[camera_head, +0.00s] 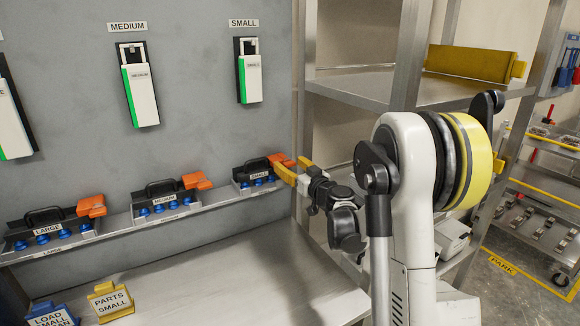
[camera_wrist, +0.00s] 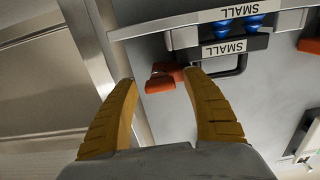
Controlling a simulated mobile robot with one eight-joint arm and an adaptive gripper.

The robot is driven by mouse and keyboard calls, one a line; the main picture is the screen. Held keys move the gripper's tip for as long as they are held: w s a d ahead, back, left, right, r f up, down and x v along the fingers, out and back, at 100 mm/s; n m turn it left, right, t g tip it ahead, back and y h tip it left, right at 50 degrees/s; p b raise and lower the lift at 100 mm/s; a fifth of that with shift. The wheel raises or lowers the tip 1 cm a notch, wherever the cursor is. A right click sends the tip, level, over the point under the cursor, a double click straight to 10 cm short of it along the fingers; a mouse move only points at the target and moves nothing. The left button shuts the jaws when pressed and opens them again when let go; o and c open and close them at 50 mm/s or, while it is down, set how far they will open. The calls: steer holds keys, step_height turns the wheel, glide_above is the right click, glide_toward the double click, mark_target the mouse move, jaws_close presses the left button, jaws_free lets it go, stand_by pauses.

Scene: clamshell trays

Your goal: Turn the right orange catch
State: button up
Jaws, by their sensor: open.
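The right orange catch (camera_head: 277,159) is at the right end of the small tray (camera_head: 240,185) on the wall ledge. In the wrist view the catch (camera_wrist: 160,84) lies between the fingertips, nearer the right finger, which hides part of it. My gripper (camera_head: 289,169) has yellow fingers, open and reaching the catch from the right. In the wrist view my gripper (camera_wrist: 160,77) is open around the catch, and I cannot tell whether either finger touches it. The small tray's black handle and blue knobs (camera_wrist: 240,26) show beside the catch.
A medium tray (camera_head: 163,211) and a large tray (camera_head: 50,243) with orange catches sit farther left on the ledge (camera_head: 120,230). A steel post and shelf (camera_head: 385,90) stand close on the right. The bench below (camera_head: 220,280) is mostly clear, with a yellow sign (camera_head: 110,302).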

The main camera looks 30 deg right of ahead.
steer(key=c, duration=1.2)
steer(key=shift+o, duration=0.2)
steer(key=shift+m, duration=0.4)
steer(key=shift+c, duration=0.2)
steer(key=m, duration=0.8)
steer(key=shift+b, duration=0.3)
steer(key=m, duration=0.9)
